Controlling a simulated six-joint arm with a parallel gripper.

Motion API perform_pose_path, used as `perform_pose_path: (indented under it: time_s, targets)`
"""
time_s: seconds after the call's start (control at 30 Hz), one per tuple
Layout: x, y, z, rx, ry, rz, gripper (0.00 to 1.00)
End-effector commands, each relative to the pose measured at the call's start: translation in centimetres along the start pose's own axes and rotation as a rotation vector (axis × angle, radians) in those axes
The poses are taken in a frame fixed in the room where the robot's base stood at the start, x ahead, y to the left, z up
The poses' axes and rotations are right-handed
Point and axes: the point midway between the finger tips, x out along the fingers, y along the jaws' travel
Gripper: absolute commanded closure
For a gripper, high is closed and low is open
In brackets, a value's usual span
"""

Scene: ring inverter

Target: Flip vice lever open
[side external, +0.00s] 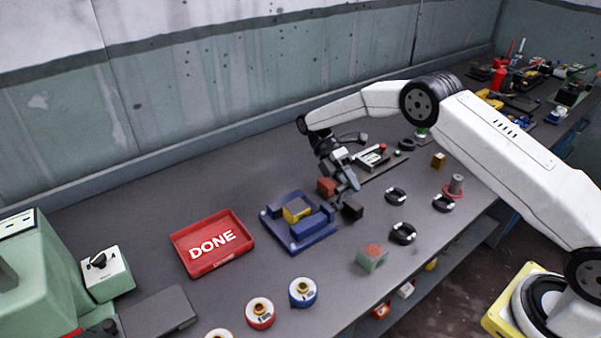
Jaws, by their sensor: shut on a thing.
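The blue vice (271,222) sits on the grey bench near the middle of the side external view. A yellow piece (297,210) lies between its blue blocks. My gripper (340,197) reaches down at the vice's right rear edge. A reddish-brown block and a dark block show at its tip, one on each side. My gripper is shut on what seems to be the vice lever. The lever is small and mostly hidden by the gripper, so its exact angle cannot be told.
A red DONE tray (183,262) lies left of the vice. Several dark rings, one of them this ring (403,233), lie to the right, near a grey peg (456,184) on a red base. A green block (371,258) and round labelled pots (303,291) stand in front.

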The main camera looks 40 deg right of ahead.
Motion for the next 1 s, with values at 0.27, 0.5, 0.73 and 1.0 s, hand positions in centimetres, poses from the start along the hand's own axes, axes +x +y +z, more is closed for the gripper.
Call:
perform_pose_path:
  time_s: [0.27, 0.5, 0.73, 1.0]
  targets:
    - [-0.1, 0.0, 0.0, 0.0, 0.0, 0.006, 0.41]
    - [-0.1, 0.0, 0.0, 0.0, 0.0, 0.005, 0.41]
    - [-0.6, -0.8, 0.0, 0.0, 0.0, 0.006, 0.41]
    - [-1.9, -3.3, 0.0, 0.0, 0.0, 0.007, 0.41]
